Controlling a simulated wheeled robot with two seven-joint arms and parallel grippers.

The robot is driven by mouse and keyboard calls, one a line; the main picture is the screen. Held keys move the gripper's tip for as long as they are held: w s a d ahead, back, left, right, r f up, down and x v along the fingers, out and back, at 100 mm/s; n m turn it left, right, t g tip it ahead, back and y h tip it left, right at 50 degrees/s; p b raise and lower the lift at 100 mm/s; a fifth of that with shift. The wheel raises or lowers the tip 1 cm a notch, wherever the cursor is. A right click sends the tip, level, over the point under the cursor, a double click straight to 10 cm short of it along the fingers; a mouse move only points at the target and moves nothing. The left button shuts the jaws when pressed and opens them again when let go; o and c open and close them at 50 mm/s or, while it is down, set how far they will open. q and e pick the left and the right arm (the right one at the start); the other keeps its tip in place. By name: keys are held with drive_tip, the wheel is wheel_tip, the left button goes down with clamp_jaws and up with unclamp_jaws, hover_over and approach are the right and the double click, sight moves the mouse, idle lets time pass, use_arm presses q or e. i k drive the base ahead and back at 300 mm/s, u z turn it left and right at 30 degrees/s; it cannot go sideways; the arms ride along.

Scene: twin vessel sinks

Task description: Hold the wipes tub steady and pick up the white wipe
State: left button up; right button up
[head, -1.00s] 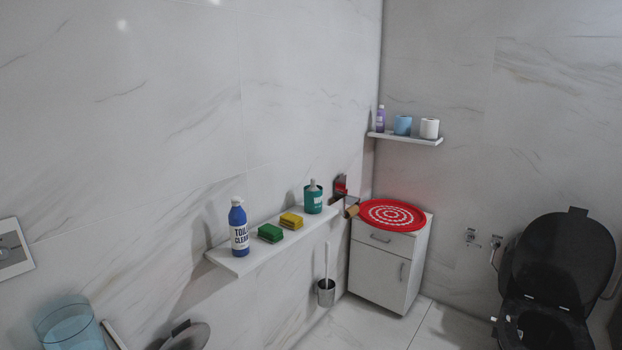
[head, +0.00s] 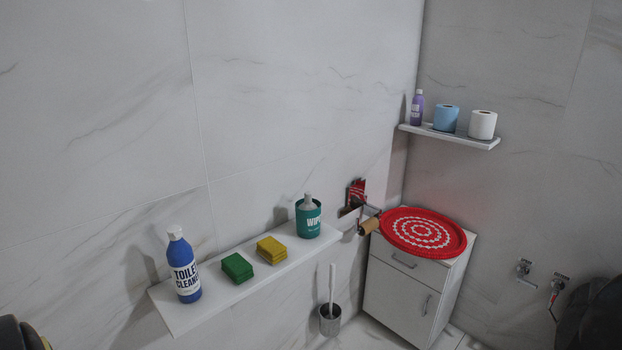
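The wipes tub (head: 309,223) is a teal cylinder with white lettering. It stands upright near the right end of a white wall shelf (head: 205,307). The white wipe (head: 308,202) sticks up out of the tub's top; its lower part is hidden inside. Neither of my grippers shows in the head view, and nothing is touching the tub.
On the same shelf, left of the tub, are a yellow sponge stack (head: 271,250), a green sponge stack (head: 237,267) and a blue toilet cleaner bottle (head: 184,267). A white cabinet (head: 398,300) with a red mat (head: 423,230) stands right. A toilet brush (head: 331,310) is below.

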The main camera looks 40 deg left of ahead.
sight(307, 204)
drive_tip(key=u, duration=0.65)
drive_tip(key=i, duration=1)
drive_tip(key=u, duration=0.85)
